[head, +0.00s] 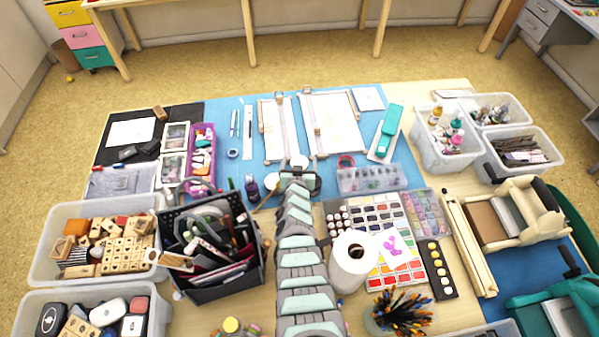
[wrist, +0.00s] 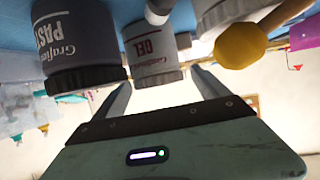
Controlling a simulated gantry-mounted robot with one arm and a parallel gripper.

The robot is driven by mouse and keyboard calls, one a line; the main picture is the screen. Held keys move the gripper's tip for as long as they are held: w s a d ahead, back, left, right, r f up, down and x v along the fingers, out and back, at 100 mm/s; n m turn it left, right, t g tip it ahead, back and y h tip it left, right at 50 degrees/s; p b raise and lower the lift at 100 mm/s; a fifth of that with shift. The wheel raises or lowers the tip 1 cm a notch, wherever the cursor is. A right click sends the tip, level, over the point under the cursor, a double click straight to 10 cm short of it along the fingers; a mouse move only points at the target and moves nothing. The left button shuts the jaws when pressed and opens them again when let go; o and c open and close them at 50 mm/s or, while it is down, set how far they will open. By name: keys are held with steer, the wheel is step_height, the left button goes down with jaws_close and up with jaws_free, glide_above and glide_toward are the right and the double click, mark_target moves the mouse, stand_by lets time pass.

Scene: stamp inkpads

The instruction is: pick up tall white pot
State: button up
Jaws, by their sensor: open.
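Two small white pots stand just beyond my gripper (head: 299,181) in the head view: a left white pot (head: 281,164) and a right white pot (head: 300,160). I cannot tell which is the tall one. In the tilted wrist view, a large white cylindrical form (wrist: 222,18) at the top, cut by the frame edge, looks like one of them. A smaller white piece (wrist: 158,9) is left of it. My gripper (wrist: 160,82) also shows in the wrist view, with its fingers apart and nothing seen held between them. My arm hides part of the table in the head view.
Dark-lidded jars, one labelled paste (wrist: 80,45) and one labelled gel (wrist: 152,60), are close by. A yellow-ended wooden handle (wrist: 240,46) is beside the white form. A clear box (head: 370,180) and a purple tray (head: 201,165) flank the area.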

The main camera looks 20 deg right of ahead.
mark_target(300, 160)
steer(key=w+f+b, duration=0.1)
steer(key=b, duration=0.1)
steer(key=w+d+f+b, duration=0.1)
steer(key=shift+w+b, duration=0.15)
steer(key=shift+b, duration=0.2)
steer(key=shift+w+d+r+b, duration=0.1)
steer(key=shift+w+d+b, duration=0.05)
steer(key=shift+w+b, duration=0.15)
steer(key=shift+r, duration=0.1)
steer(key=shift+c, duration=0.5)
steer(key=c, duration=1.5)
steer(key=shift+c, duration=0.4)
steer(key=shift+r, duration=0.1)
